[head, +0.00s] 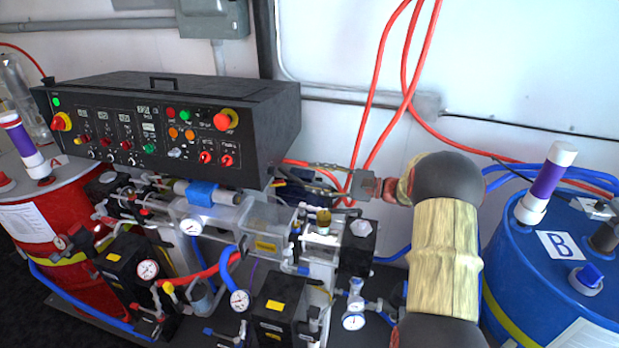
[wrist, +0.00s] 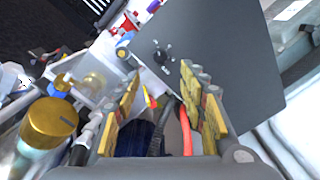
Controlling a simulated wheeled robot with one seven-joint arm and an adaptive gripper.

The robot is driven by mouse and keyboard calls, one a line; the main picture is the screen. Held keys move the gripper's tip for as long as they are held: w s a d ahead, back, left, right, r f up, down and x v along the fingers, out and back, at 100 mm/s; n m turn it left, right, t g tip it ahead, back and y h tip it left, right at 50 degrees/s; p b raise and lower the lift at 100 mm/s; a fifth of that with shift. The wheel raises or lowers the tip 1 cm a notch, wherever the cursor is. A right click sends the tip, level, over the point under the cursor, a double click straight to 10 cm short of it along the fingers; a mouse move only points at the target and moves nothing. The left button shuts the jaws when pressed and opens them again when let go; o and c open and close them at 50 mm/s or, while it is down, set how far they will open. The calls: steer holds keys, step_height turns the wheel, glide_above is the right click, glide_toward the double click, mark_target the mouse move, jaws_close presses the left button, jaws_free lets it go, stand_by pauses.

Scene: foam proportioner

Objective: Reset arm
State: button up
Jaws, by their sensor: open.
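My arm (head: 445,245) comes in from the lower right in the head view. My gripper (head: 322,178) points left, just off the right end of the black control box (head: 190,120). In the wrist view my gripper (wrist: 162,98) shows its two yellow-padded fingers spread apart, with nothing held between them. The grey side of the control box (wrist: 225,60) fills the upper middle of that view. Red and dark hoses (wrist: 186,130) show between and behind the fingers; whether they touch the gripper I cannot tell.
A brass-topped fitting (wrist: 52,118) stands close on the left in the wrist view. Pumps and gauges (head: 353,321) crowd below the gripper. A blue drum (head: 550,265) marked B stands at right, a red drum (head: 30,225) at left. Red cables (head: 385,90) hang behind my arm.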

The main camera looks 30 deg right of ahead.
stand_by(0.4)
steer(key=s+a+r+n+g+h, duration=0.2)
steer(key=s+a+n+g, duration=0.25)
steer(key=s+a, duration=0.55)
steer(key=s+a+r+n+g+h, duration=0.25)
steer(key=s+a+n+g, duration=0.2)
steer(key=a, duration=0.95)
steer(key=s+d+n+t+h, duration=0.1)
steer(key=s+n+h, duration=0.7)
steer(key=s, duration=1.3)
steer(key=shift+r+t, duration=0.2)
steer(key=shift+t, duration=0.2)
